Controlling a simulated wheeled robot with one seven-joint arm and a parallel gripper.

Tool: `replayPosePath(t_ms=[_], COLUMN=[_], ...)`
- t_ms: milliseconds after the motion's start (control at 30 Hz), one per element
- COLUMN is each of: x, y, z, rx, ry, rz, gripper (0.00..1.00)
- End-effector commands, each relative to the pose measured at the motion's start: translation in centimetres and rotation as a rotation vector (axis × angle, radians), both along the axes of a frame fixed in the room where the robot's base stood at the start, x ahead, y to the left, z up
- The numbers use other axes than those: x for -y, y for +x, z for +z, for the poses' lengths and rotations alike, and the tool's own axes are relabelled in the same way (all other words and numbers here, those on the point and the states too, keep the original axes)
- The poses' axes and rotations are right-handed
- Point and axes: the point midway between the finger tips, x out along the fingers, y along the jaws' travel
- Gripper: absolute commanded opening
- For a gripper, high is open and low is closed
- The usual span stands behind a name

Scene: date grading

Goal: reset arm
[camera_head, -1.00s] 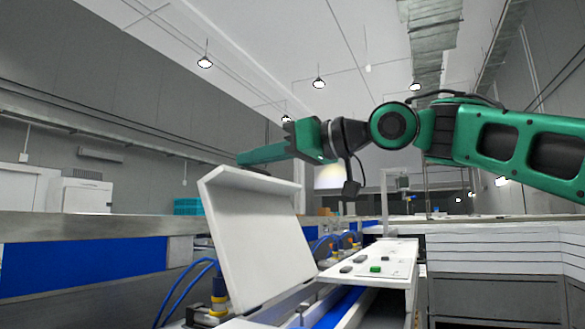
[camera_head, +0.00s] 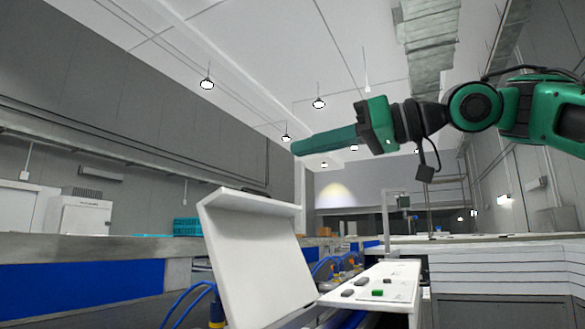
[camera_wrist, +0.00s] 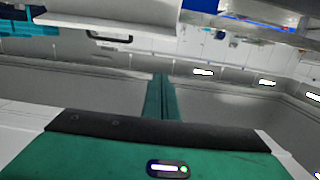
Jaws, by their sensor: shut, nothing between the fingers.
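My gripper (camera_head: 300,147) is green and points left in the head view, its fingers together with nothing between them. It is raised in the air above the white tilted panel (camera_head: 255,255), clear of it. In the wrist view my gripper (camera_wrist: 158,78) shows as closed green fingers against the grey wall, and the picture appears upside down. My arm reaches in from the right edge of the head view.
A white control panel (camera_head: 402,289) with dark and green buttons stands beside the tilted panel. Blue cables (camera_head: 190,298) run below. White stacked slabs (camera_head: 500,265) are at right. A teal crate (camera_head: 187,227) sits far back left. The air around my gripper is clear.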

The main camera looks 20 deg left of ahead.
Motion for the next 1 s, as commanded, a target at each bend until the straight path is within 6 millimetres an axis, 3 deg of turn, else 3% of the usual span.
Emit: replayPosePath(t_ms=[133,467,567,633,767,900,1000], x=[1.1,1.4,1.9,2.9,6.5,12.4,17.0], y=[-0.2,-0.2,1.0,2.8,8.0,12.9,15.3], z=[0.5,0.6,0.0,-0.9,-4.4,-9.6,-13.7], rx=[0.001,-0.001,-0.015,-0.036,-0.108,-0.206,-0.28], ry=[0.0,0.0,-0.007,-0.017,-0.056,-0.114,-0.159], rz=[0.0,-0.001,-0.037,-0.099,-0.282,-0.496,-0.635], gripper=[0.0,0.0,0.0,0.0,0.0,0.0,0.0])
